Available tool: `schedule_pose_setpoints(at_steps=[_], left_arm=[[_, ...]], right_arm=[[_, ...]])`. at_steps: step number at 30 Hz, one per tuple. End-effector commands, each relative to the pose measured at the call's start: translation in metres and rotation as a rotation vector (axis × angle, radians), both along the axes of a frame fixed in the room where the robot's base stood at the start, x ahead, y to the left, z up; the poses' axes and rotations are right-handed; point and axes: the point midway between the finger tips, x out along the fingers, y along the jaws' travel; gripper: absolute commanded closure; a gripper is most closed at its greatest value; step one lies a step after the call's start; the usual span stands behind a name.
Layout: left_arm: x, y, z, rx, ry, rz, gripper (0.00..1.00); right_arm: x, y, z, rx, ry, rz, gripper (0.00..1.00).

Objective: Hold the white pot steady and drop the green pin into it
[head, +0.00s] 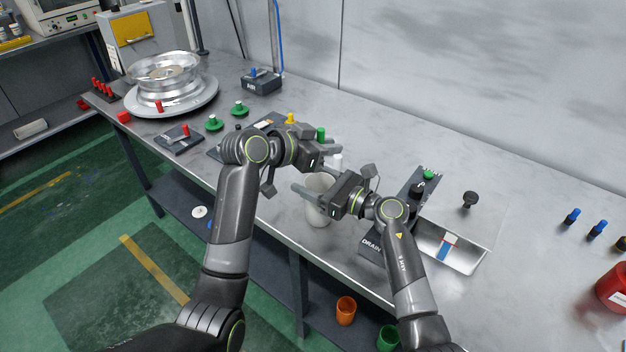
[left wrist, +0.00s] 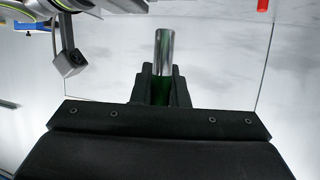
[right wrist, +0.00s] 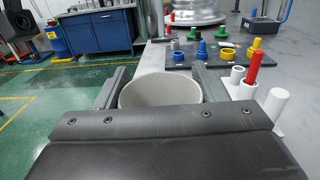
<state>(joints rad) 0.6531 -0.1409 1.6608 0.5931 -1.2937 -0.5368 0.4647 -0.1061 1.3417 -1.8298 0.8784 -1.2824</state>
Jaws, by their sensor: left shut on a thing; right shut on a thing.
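The green pin (left wrist: 164,58) has a bright metal shank and a green end. My left gripper (left wrist: 158,88) is shut on the green end, and the shank sticks out past the fingertips. In the head view my left gripper (head: 322,152) is above and behind the white pot (head: 318,214), with a green part (head: 320,133) showing at it. The white pot stands upright on the table, near its front edge. My right gripper (right wrist: 160,88) is shut on the pot, one finger on each side of its wall. The visible inside of the pot (right wrist: 160,92) looks empty.
White tubes (right wrist: 275,102), one with a red pin (right wrist: 254,67), stand close beside the pot. A dark board with coloured parts (right wrist: 205,58) lies beyond. A metal tray (head: 455,250) and a dark fixture lie to the right. The back right of the table is mostly clear.

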Motion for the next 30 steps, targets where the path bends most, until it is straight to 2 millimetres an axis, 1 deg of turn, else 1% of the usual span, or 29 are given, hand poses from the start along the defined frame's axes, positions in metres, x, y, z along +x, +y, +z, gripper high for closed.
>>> schedule_pose_setpoints(at_steps=[21, 25, 30], left_arm=[[0.000, 0.000, -0.050, -0.002, 0.000, -0.001, 1.00], [0.000, 0.000, -0.054, -0.002, 0.000, -0.001, 1.00], [0.000, 0.000, -0.054, -0.001, -0.001, 0.000, 1.00]], right_arm=[[0.000, 0.000, 0.000, -0.001, 0.001, 0.000, 0.59], [0.000, 0.000, 0.000, -0.001, 0.001, 0.000, 0.59], [0.000, 0.000, 0.000, -0.001, 0.001, 0.000, 0.59]])
